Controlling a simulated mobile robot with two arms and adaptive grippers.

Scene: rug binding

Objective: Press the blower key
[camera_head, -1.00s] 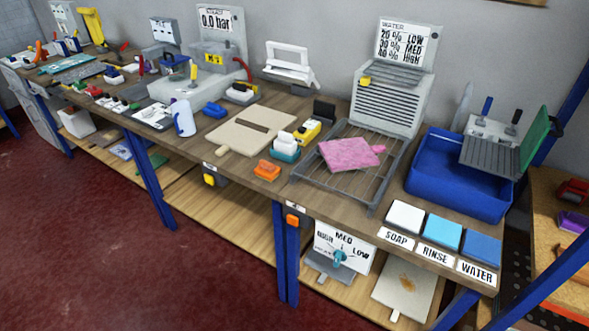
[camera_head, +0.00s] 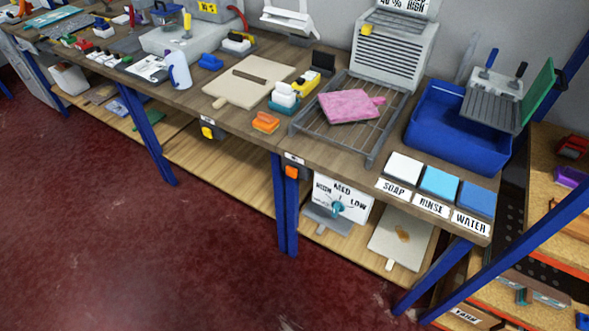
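A grey louvred box (camera_head: 393,52), which looks like the blower, stands at the back of the workbench. A small yellow key (camera_head: 367,29) sits at its upper left front. Two other key-like blocks are on the bench's front edge: a yellow one (camera_head: 207,132) and an orange one (camera_head: 292,172). None of these carries a readable blower label. A pink piece (camera_head: 350,105) lies on the wire rack (camera_head: 372,158) in front of the louvred box. Neither of my grippers shows in the head view.
A blue tub (camera_head: 455,148) stands right of the rack, with soap, rinse and water pads (camera_head: 438,183) in front. Red floor (camera_head: 150,255) in front is clear. A shelf unit (camera_head: 560,230) stands at right.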

